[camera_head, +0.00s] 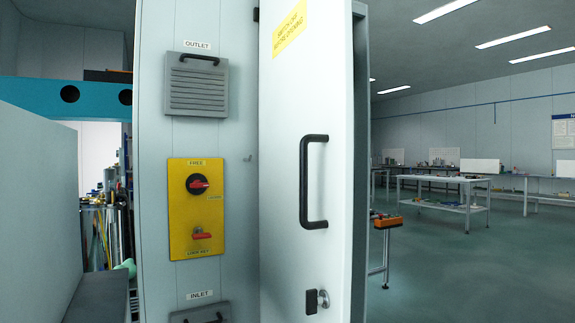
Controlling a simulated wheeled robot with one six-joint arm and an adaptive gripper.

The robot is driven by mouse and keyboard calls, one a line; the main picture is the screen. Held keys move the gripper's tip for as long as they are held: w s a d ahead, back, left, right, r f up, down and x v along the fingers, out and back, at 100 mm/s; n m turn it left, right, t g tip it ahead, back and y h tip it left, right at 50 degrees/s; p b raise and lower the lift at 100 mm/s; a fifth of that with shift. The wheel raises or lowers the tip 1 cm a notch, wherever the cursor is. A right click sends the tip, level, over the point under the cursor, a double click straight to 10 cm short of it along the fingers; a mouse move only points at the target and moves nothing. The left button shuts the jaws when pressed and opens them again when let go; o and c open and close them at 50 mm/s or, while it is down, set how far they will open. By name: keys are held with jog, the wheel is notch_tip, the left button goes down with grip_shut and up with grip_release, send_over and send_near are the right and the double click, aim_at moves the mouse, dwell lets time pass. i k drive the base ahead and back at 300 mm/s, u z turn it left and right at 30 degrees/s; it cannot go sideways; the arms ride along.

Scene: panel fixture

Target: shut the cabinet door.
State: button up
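The cabinet door (285,130) is a tall pale panel right of the cabinet's control face (150,130). It stands open at an angle, with its right edge nearer to me and its thickness showing. It carries a black bar handle (306,182), a lock with a black tab (317,300) and a yellow warning label (290,27) at the top. The cabinet's inside is hidden. My gripper is not in view.
The control face has grey vents, an upper one (196,92) and a lower one, and a yellow switch plate (197,235) with red knobs. A pale grey panel (35,200) stands close at the left. Open floor (450,270) lies to the right, with workbenches (440,181) farther back.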

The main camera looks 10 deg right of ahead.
aim_at(307, 75)
jog(key=k, duration=1)
jog(key=u, duration=0.55)
jog(key=i, duration=0.45)
jog(key=z, duration=0.1)
